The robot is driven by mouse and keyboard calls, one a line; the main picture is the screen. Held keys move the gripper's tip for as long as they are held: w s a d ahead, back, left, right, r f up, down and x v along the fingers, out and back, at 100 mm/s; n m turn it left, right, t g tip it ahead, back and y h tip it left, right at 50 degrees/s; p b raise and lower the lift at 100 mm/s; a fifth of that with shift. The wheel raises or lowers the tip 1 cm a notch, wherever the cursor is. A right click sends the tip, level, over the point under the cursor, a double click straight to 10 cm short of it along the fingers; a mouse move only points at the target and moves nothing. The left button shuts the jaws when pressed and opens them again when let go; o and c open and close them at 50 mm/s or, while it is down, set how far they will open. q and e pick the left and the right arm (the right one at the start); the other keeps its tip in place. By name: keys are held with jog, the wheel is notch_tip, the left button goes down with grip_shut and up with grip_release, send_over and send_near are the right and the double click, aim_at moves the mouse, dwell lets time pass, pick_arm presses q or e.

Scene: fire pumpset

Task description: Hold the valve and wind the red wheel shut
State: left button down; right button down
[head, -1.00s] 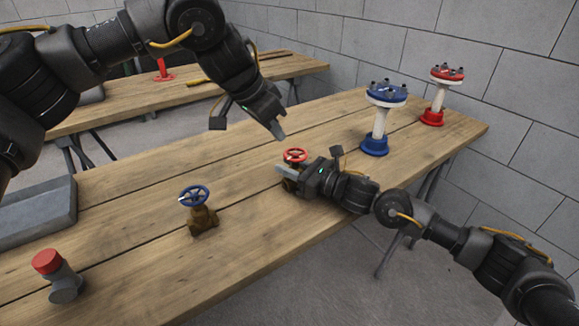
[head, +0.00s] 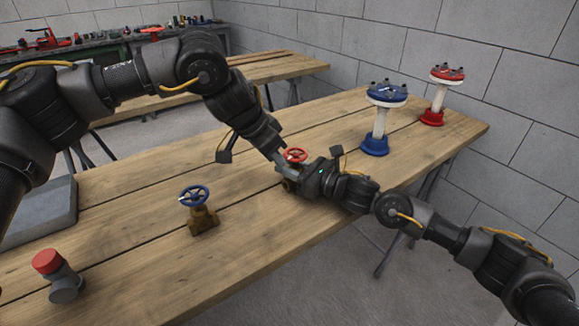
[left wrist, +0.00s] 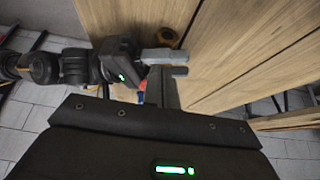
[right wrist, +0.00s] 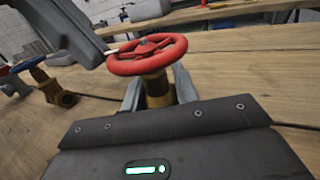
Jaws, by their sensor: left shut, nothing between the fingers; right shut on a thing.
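The red wheel (head: 295,155) sits on top of a small brass valve (head: 289,186) on the wooden workbench. In the right wrist view the red wheel (right wrist: 147,55) stands upright on the brass valve body (right wrist: 157,90). My right gripper (head: 287,172) is shut on the valve body below the wheel, with a finger on either side. My left gripper (head: 281,157) is shut and empty, its fingertips close beside the wheel's rim. In the right wrist view the left fingers (right wrist: 100,48) reach the rim; I cannot tell if they touch it. The wheel is mostly hidden in the left wrist view.
A brass valve with a blue wheel (head: 196,205) stands to the left. A grey pipe piece with a red cap (head: 57,275) is near the front. A blue flanged stand (head: 377,125) and a red one (head: 437,100) stand at the back right.

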pick_arm(q)
jog(key=shift+w+d, duration=0.25)
dwell(0.7)
jog(key=shift+w+a, duration=0.25)
jog(key=shift+w, duration=0.15)
pick_arm(e)
jog(key=shift+a, duration=0.1)
pick_arm(q)
jog(key=shift+s+a, duration=0.1)
jog(key=shift+s+a, duration=0.15)
jog(key=shift+a, duration=0.1)
notch_tip(320, 180, up, 6)
dwell(0.7)
pick_arm(e)
jog(key=c, duration=1)
grip_release()
